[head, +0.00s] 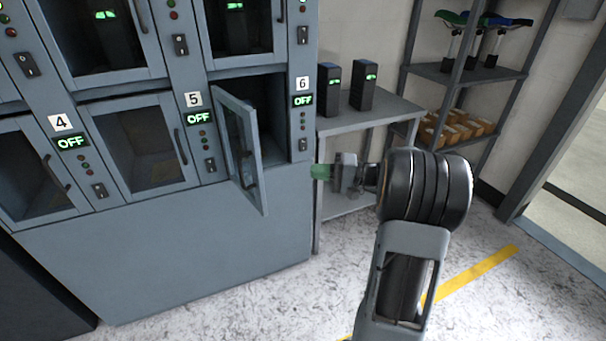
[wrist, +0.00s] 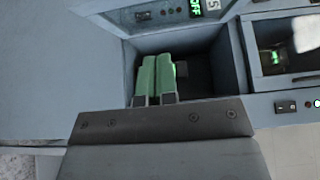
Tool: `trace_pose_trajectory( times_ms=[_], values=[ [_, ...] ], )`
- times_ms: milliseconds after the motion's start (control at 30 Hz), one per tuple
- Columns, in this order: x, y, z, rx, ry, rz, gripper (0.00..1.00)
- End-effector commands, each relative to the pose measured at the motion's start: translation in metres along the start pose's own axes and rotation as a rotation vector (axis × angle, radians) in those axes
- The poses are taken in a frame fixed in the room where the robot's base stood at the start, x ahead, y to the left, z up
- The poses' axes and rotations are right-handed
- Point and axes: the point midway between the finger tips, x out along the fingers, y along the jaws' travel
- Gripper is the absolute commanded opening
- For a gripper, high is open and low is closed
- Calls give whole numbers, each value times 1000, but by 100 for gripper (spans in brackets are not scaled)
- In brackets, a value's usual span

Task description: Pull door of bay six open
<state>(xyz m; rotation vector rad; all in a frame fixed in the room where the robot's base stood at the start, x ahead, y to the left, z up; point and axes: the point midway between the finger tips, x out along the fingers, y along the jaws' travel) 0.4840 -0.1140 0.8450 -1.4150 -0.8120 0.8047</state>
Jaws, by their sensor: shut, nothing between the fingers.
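The door of bay six (head: 241,150) stands swung outward on its left side, wide open, with its dark handle (head: 245,168) on the glazed face. The bay six opening (head: 272,113) shows dark inside; its label 6 (head: 302,84) and a green OFF display are to the right. My gripper (head: 320,172) is to the right of the door and apart from it, near the cabinet's lower right edge, pointing left. In the wrist view its green fingers (wrist: 153,80) are shut and empty, in front of an open dark compartment (wrist: 205,75).
Shut glazed bays (head: 140,145) stand left of bay six, with more above. A grey table (head: 385,108) holding two dark battery-like units (head: 363,86) stands right of the cabinet. A shelf rack (head: 480,75) stands farther back. Speckled floor (head: 230,305) in front is clear.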

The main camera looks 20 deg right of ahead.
Motion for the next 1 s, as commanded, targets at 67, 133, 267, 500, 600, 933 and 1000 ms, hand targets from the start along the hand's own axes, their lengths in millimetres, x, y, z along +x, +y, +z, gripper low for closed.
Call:
trace_pose_trajectory(
  times_ms=[67,133,267,500,600,933,1000],
  values=[
    [14,1,1,-1,-4,0,0],
    [28,1,1,-1,-5,1,0],
    [53,2,1,0,-4,2,0],
    [91,1,7,1,-2,2,0],
    [99,1,16,1,-1,3,0],
    [112,1,29,2,0,4,0],
    [112,1,29,2,0,4,0]
  ],
)
